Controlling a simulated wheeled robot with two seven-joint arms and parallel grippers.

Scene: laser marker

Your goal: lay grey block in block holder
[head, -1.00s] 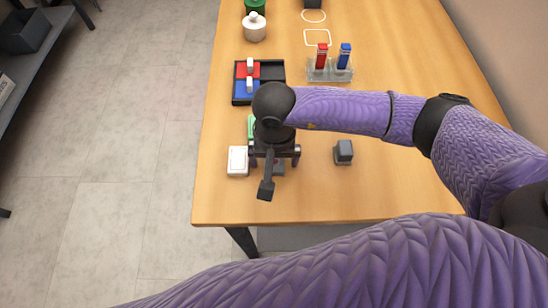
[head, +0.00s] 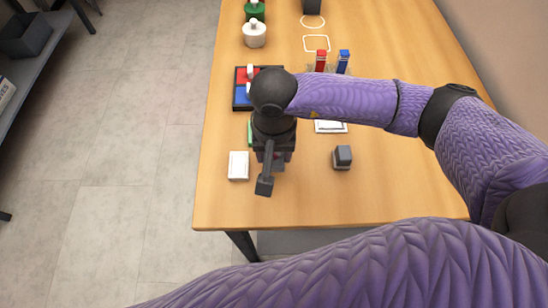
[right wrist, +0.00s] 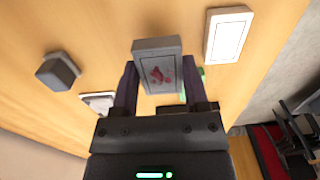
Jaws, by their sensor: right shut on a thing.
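My right gripper (right wrist: 160,95) is shut on a grey block (right wrist: 158,70), whose near face carries red marks. In the head view my right gripper (head: 270,158) points down over the front left of the table, and the held block (head: 279,163) shows only partly beside it. Whether the block touches the table cannot be told. A black tray (head: 234,98) with red and blue compartments lies just behind the gripper, partly hidden by my arm; it may be the block holder, but I cannot be sure. My left gripper is not in view.
A white box (head: 238,166) lies left of the gripper, a dark grey block (head: 342,157) to the right. A white framed piece (head: 331,127) and a green item (head: 249,131) lie behind. Red and blue pieces (head: 321,60) and a white bottle (head: 254,35) stand farther back.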

